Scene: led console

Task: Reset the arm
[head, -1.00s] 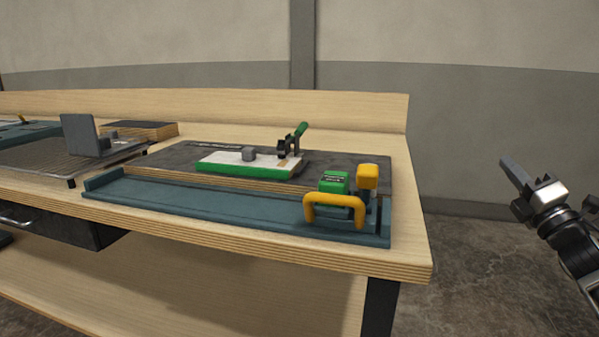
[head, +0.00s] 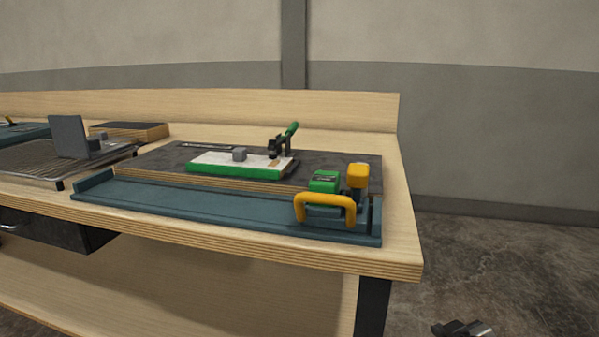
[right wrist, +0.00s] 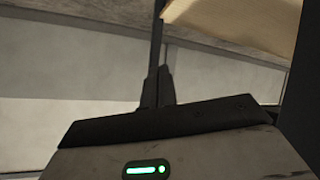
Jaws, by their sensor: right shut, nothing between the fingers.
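My right gripper (head: 464,328) shows at the bottom edge of the head view, to the right of the workbench and below its top, over the concrete floor. Only its end is in the picture. In the right wrist view its fingers (right wrist: 157,88) are together, with nothing between them. It is apart from the bench and touches nothing that I can see. My left gripper is not in view.
The wooden workbench (head: 401,232) holds a teal rail fixture (head: 180,203) with a yellow handle (head: 325,197) and green block (head: 324,181). A green-white board (head: 220,166) with a clamp lies behind. Open floor (head: 500,265) lies right of the bench.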

